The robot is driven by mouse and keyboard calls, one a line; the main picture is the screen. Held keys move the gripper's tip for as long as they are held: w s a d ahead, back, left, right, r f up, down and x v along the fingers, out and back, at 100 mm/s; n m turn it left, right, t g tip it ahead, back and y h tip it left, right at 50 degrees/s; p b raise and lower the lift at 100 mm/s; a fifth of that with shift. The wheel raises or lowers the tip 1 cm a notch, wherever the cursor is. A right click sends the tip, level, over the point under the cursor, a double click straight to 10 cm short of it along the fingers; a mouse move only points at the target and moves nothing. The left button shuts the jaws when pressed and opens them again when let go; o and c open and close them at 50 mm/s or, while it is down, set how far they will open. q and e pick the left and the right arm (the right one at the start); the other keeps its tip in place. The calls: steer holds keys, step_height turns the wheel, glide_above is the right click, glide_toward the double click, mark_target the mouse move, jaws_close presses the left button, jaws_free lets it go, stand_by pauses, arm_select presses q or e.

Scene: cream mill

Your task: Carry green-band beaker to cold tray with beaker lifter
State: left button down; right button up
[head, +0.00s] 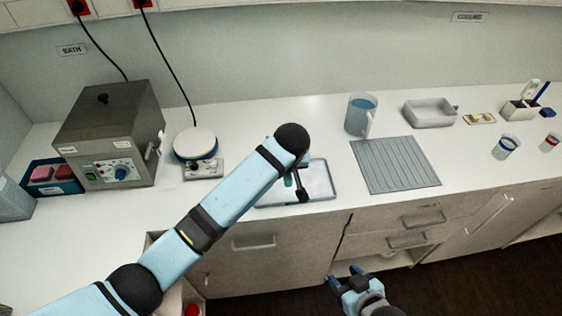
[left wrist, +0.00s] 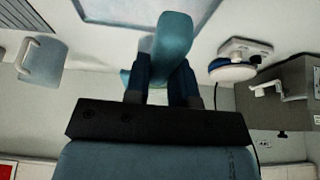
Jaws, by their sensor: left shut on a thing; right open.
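My left gripper (left wrist: 161,84) is shut on a teal handle-like piece (left wrist: 172,42), probably the beaker lifter; its far end is not clear. In the head view my left arm hides most of that gripper, above a shallow white tray (head: 321,181). I cannot make out a green-band beaker. A blue-band beaker (head: 506,148) and a red-band beaker (head: 549,143) stand at the right of the counter. A grey-white rectangular tray (head: 430,114) sits at the back right; I cannot tell if it is the cold tray. My right gripper (head: 346,275) is open and empty before the drawers.
A jug (head: 362,114) stands behind a grey ribbed mat (head: 395,167). A grey bath unit (head: 110,130) and a round white-topped plate device (head: 195,144) stand on the left. A holder (head: 519,109) stands far right. A drawer front (head: 410,218) lies below the counter edge.

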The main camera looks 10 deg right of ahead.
arm_select(q)
steer(key=d, duration=0.1)
steer(key=s+d, duration=0.1)
steer(key=d, duration=0.1)
steer(key=shift+s+f, duration=0.25)
steer(key=shift+s, duration=0.15)
steer(key=shift+f, duration=0.1)
steer(key=shift+f+b, duration=0.55)
steer(key=shift+f, duration=1.5)
steer(key=shift+f+b, duration=0.45)
steer(key=shift+f, duration=1.8)
stand_by(0.3)
steer(key=shift+p, duration=0.5)
stand_by(0.4)
steer(key=shift+s+p, duration=0.45)
steer(key=shift+s, duration=0.1)
